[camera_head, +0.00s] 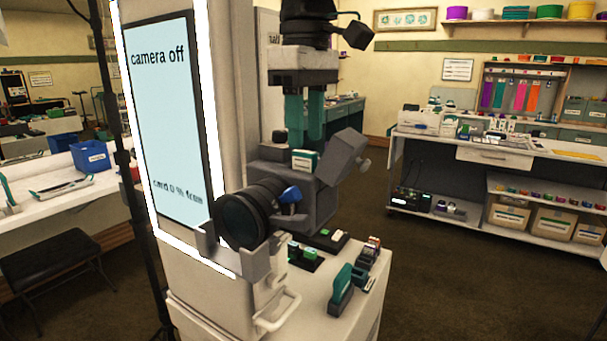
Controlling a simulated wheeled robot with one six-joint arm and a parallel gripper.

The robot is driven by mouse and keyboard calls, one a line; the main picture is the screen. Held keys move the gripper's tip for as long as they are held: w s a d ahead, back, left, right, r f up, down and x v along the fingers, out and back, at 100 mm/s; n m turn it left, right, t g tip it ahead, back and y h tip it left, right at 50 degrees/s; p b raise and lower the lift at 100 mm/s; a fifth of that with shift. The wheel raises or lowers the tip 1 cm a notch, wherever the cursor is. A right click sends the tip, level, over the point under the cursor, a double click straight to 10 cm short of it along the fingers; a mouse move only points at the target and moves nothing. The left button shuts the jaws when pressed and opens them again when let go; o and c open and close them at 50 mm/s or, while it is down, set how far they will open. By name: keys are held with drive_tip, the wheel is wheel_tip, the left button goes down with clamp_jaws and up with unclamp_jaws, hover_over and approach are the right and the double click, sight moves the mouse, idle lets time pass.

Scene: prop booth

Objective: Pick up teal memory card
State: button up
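A small white-and-teal card (304,161) stands upright at the top of a grey camera body (290,195); its lower part is hidden. I take it for the teal memory card, though its label is too small to read. My gripper (305,138) points down just above the card, with two teal fingers. A narrow gap shows between the fingers, with nothing held in it. The fingertips look apart from the card, but depth is hard to judge.
The camera's lens (245,218) and a grey side plate (343,158) flank the card closely. A lit screen (165,120) reading "camera off" stands left. Small teal and dark items lie on the white counter (310,312) below. A workbench (480,158) stands at right; open floor lies between.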

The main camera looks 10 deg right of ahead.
sight(305, 169)
drive_tip(key=shift+a+f, duration=0.1)
drive_tip(key=shift+f, duration=1.35)
clamp_jaws()
